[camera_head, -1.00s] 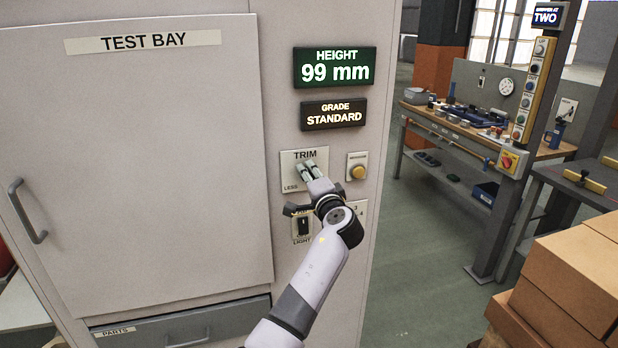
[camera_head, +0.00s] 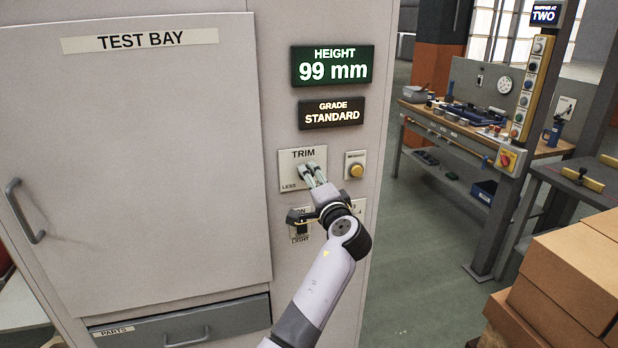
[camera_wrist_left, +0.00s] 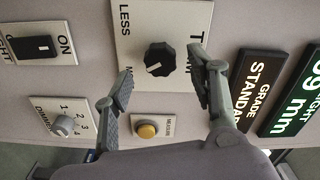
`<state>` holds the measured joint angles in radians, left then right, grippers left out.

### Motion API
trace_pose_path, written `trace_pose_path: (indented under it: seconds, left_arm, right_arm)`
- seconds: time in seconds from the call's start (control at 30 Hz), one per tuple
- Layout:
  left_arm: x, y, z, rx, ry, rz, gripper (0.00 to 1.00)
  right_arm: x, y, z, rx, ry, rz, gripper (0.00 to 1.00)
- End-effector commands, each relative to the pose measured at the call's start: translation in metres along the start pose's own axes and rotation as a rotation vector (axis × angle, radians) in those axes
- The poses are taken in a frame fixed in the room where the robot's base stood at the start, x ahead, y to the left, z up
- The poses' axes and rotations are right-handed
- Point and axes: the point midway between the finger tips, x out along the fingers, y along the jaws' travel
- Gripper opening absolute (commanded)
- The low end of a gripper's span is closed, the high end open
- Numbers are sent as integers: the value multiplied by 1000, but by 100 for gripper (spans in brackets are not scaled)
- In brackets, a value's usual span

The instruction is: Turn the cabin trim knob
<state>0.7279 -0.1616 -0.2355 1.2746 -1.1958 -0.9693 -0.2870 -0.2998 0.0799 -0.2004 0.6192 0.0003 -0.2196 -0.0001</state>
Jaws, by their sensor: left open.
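The black trim knob (camera_wrist_left: 160,59), with a white pointer mark, sits on the white TRIM plate (camera_wrist_left: 135,22) in the left wrist view. My left gripper (camera_head: 312,174) is at the plate. In the left wrist view its open fingers (camera_wrist_left: 161,64) stand apart on either side of the knob, with visible gaps. Contact with the knob cannot be made out. The green HEIGHT display (camera_head: 332,66) reads 99 mm. My right gripper is not in view.
The yellow MEASURE button (camera_head: 356,171) is right of the plate. The grade display (camera_head: 331,113) reads STANDARD. The light switch (camera_wrist_left: 36,47) and dimmer knob (camera_wrist_left: 64,125) are close by. Cardboard boxes (camera_head: 570,270) stand at the lower right.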

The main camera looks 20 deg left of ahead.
Motion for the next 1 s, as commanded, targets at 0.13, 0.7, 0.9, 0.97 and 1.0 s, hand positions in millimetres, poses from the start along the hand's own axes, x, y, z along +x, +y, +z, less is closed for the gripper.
trace_pose_path:
  seconds: [0.13,0.7,0.9,0.97,1.0]
  left_arm:
    - [-24,1,0,-2,1,2,52]
    - [-38,13,2,5,5,22,52]
    - [-40,118,24,32,43,197,52]
    - [-46,163,37,36,54,274,52]
    - [-51,192,46,35,60,326,52]
  right_arm:
    - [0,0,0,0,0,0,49]
    - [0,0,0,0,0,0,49]
    - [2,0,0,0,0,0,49]
    - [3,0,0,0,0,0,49]
    - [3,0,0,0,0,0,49]
